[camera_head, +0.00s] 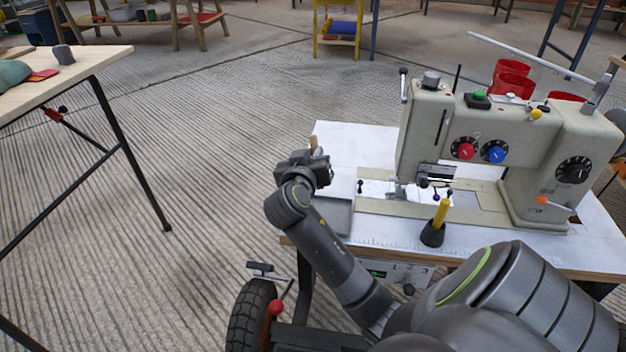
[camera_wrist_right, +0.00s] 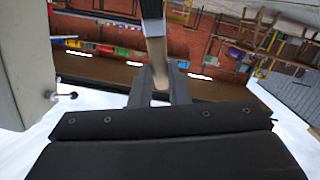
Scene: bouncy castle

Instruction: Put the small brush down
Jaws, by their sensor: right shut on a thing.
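My right gripper (camera_head: 312,160) is shut on the small brush (camera_head: 313,142), above the left part of the sewing table (camera_head: 345,135). Only a bit of its light wooden handle shows above the gripper in the head view. In the right wrist view the brush (camera_wrist_right: 155,48) stands between the fingertips (camera_wrist_right: 160,85), with a pale handle and a dark part at the top of the picture. My left gripper is not in view.
A large cream sewing machine (camera_head: 540,140) fills the table's right side. A shallow grey tray (camera_head: 333,214) lies near the table's left front edge. A yellow-handled thing with a black base (camera_head: 433,234) stands in front of the machine. A wooden table (camera_head: 90,65) is at left.

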